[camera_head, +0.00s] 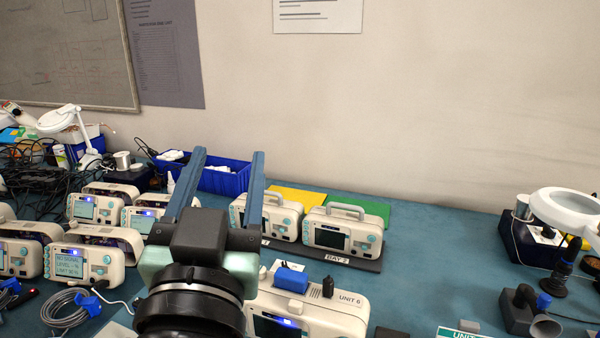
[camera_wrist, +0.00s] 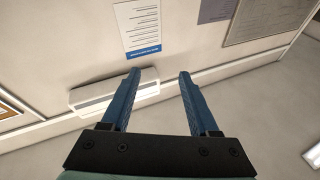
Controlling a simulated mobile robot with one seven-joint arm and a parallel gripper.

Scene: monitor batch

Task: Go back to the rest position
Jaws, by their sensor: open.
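My gripper (camera_head: 228,183) is raised over the workbench in the head view, its two blue fingers apart with nothing between them. In the wrist view the open fingers (camera_wrist: 158,98) point toward the bare wall and its posted sheets. A monitor marked UNIT 6 (camera_head: 342,322) lies below and right of my gripper, partly hidden by my arm. Two monitors (camera_head: 340,230) stand behind it on a dark stand labelled BAY 2. My gripper touches none of them.
Several more monitors (camera_head: 95,208) and coiled grey cables (camera_head: 70,308) crowd the left. A blue bin (camera_head: 226,181) is behind the gripper. A magnifier lamp (camera_head: 566,212) stands at the right. The bench (camera_head: 440,255) is clear at centre right.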

